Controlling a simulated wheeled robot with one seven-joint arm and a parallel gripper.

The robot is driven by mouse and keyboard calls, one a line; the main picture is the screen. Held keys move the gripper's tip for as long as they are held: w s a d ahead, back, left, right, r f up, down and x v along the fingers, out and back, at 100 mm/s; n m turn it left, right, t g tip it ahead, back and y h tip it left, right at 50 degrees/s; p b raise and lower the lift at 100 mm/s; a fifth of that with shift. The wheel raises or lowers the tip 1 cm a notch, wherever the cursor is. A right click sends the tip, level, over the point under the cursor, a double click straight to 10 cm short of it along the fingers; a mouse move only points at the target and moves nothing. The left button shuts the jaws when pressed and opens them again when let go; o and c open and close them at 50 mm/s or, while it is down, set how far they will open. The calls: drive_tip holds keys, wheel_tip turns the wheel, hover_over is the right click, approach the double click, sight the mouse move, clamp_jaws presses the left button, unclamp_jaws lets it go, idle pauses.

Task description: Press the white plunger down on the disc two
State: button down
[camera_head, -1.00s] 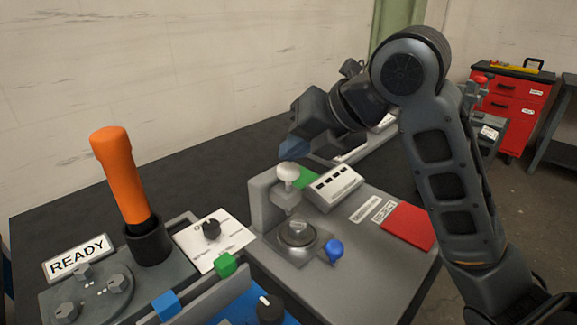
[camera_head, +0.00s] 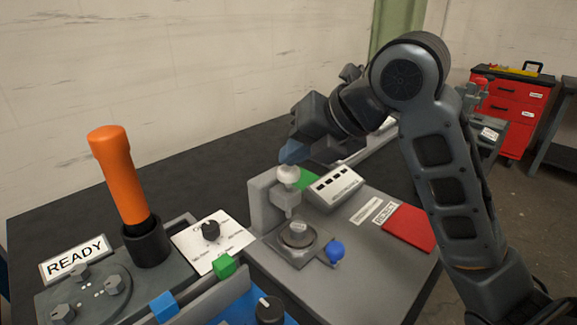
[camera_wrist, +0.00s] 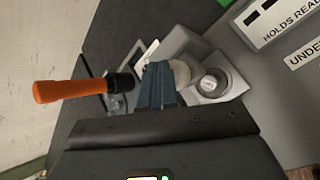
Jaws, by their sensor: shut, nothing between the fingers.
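The white plunger knob (camera_head: 289,174) stands on a grey bracket (camera_head: 262,200), above a round metal disc (camera_head: 298,234) on a square base. A gap shows between the plunger's lower end and the disc. My gripper (camera_head: 292,152) is shut and empty, with its blue-grey fingertips just above the white knob in the head view. In the wrist view the shut fingers (camera_wrist: 159,70) cover part of the white knob (camera_wrist: 181,73), and the disc (camera_wrist: 212,82) is to its right. Whether the fingertips touch the knob is unclear.
A blue knob (camera_head: 335,250) is right of the disc. A white slotted box (camera_head: 333,187) and a red pad (camera_head: 408,229) lie behind and right. An orange handle (camera_head: 119,175) stands at left beside a dial card (camera_head: 212,240). The READY sign (camera_head: 75,260) is at far left.

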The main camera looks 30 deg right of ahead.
sight(298, 172)
drive_tip(key=shift+f+b, duration=1.45)
idle(1.2)
drive_tip(key=shift+s+a+f+b, duration=0.1)
drive_tip(key=shift+f+b, duration=0.4)
drive_tip(key=shift+f, duration=0.2)
idle(0.6)
drive_tip(key=shift+r, duration=0.1)
drive_tip(key=shift+r+p, duration=1.65)
drive_tip(key=shift+r, duration=0.9)
drive_tip(key=shift+r+p, duration=1.65)
drive_tip(key=shift+r, duration=0.9)
